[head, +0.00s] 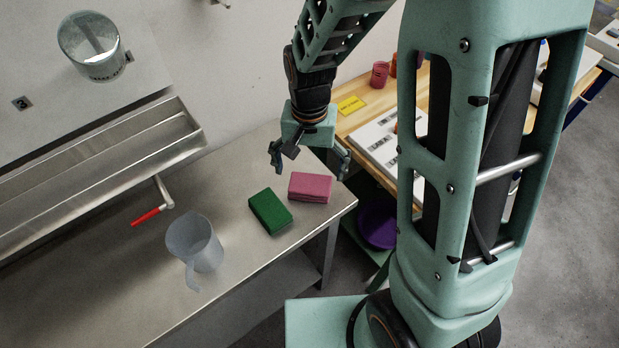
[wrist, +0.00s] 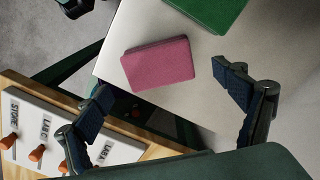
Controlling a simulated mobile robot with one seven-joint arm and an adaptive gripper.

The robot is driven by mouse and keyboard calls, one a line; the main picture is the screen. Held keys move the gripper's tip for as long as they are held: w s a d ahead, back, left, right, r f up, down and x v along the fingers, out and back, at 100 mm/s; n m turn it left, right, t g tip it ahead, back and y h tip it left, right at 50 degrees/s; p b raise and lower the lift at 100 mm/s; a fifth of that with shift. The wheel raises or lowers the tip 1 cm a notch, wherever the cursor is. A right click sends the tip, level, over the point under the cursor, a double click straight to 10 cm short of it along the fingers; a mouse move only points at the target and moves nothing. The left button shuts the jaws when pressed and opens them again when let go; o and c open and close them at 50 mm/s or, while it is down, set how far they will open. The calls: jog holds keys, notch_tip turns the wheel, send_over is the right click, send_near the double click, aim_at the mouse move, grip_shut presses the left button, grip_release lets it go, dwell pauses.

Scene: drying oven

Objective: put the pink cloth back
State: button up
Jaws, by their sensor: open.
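The pink cloth (head: 310,188) is a folded block lying flat on the metal table, near its right end. It also shows in the wrist view (wrist: 158,64), ahead of the fingers and apart from them. My gripper (head: 309,163) is open and empty, above and just behind the pink cloth in the head view.
A wooden bench with a labelled white board (head: 378,146), yellow card (head: 351,105) and pink cups (head: 380,74) is at right. A purple bowl (head: 377,224) sits below.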

aim_at(309, 183)
notch_tip(309, 183, up, 7)
jog(key=shift+f, duration=0.15)
dwell(0.5)
